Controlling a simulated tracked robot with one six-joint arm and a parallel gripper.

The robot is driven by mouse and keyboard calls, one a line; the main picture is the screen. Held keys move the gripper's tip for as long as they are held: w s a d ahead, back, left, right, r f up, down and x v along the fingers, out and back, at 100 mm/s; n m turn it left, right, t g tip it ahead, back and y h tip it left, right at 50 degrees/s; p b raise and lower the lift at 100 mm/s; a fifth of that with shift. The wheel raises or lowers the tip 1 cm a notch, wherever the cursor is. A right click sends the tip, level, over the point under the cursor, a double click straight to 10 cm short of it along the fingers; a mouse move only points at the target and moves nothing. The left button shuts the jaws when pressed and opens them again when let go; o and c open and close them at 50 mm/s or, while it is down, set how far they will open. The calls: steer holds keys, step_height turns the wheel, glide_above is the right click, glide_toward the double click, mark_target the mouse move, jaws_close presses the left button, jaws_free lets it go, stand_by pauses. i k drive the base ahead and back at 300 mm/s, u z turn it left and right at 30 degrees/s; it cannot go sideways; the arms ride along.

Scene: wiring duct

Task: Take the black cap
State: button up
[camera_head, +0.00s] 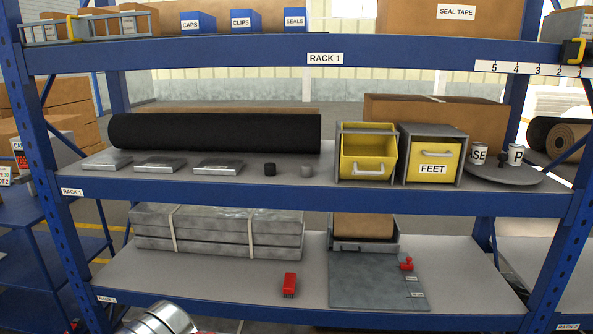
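The black cap (270,169) is a small dark cylinder standing on the middle shelf, near its front edge. A similar grey cap (307,171) stands a little to its right, apart from it. Nothing covers the black cap from this view. My gripper is not in view; only a silver, rounded part of my arm shows at the bottom edge, left of centre, well below the middle shelf.
Behind the cap lies a long black roll (215,132). Flat metal pieces (218,167) lie to its left. An open yellow drawer (367,158) stands to the right, beside a shut FEET drawer (434,161). The upper shelf (250,52) runs overhead.

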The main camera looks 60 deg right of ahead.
mark_target(269, 168)
steer(key=z, duration=1.1)
steer(key=i, duration=1.15)
